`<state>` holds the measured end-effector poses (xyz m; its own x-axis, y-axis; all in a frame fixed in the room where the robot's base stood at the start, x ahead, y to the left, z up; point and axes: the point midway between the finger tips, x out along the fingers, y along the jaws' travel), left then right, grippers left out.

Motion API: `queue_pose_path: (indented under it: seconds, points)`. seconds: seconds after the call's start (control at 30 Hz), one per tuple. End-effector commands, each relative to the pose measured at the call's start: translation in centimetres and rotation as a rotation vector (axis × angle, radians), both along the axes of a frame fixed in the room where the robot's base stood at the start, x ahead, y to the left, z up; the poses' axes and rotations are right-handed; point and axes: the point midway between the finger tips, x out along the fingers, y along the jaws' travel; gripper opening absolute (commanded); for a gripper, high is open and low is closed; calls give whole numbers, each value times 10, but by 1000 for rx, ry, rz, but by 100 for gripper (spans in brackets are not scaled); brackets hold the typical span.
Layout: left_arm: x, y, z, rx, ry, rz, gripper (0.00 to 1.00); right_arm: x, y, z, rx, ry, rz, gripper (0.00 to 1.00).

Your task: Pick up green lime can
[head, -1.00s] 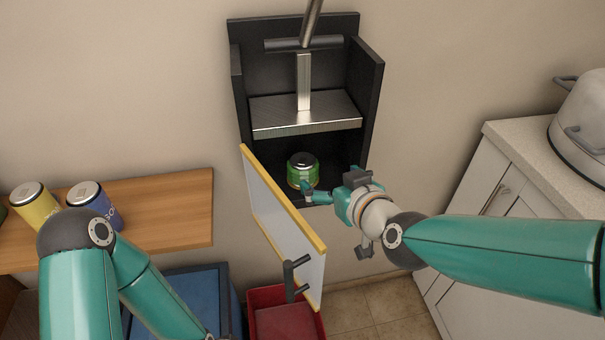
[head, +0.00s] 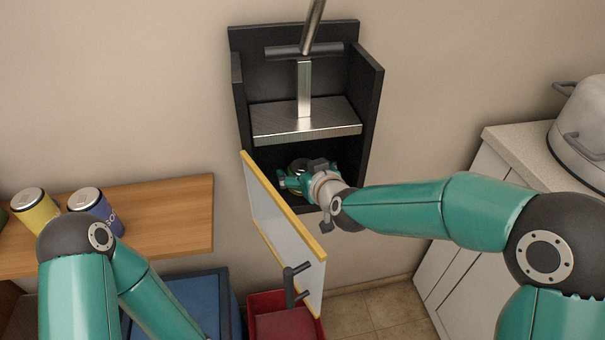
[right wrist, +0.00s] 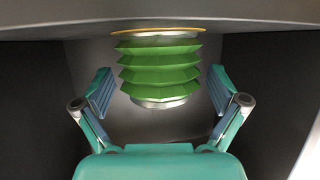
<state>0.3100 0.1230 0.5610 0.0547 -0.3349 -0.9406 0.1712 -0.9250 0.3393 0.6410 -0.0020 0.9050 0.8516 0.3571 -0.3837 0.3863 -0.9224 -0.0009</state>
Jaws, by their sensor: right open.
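The green lime can (right wrist: 160,70) looks squashed, with a ribbed green side, in the right wrist view. It sits inside the lower part of the black press box (head: 372,100); in the head view my right gripper mostly hides it. My right gripper (head: 291,181) reaches into the box opening at the can. In the right wrist view its fingers (right wrist: 160,92) are open, one on each side of the can, with gaps to it. My left arm is at the lower left of the head view, but its gripper is out of view.
An open door with a yellow edge (head: 285,208) hangs at the left of the box opening. A metal press plate (head: 305,120) is above the can. A yellow can (head: 34,208) and a blue can (head: 92,206) stand on a wooden shelf (head: 170,215). A red bin (head: 285,325) is below.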

Motion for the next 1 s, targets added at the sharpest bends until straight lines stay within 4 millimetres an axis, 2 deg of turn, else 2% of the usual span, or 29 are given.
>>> queue_pose_path:
  seconds: [0.23,0.53,0.63,0.67,1.0]
  points:
    - [0,0,0,0,0,0,97,2,0,-1,0,0,0,97]
    - [0,0,0,0,0,0,97,2,0,-1,0,0,-1,47]
    - [0,0,0,0,0,0,97,2,0,-1,0,0,-1,45]
    - [0,0,0,0,0,0,97,2,0,-1,0,0,-1,41]
    - [0,0,2,0,0,0,97,2,0,6,0,-3,-1,41]
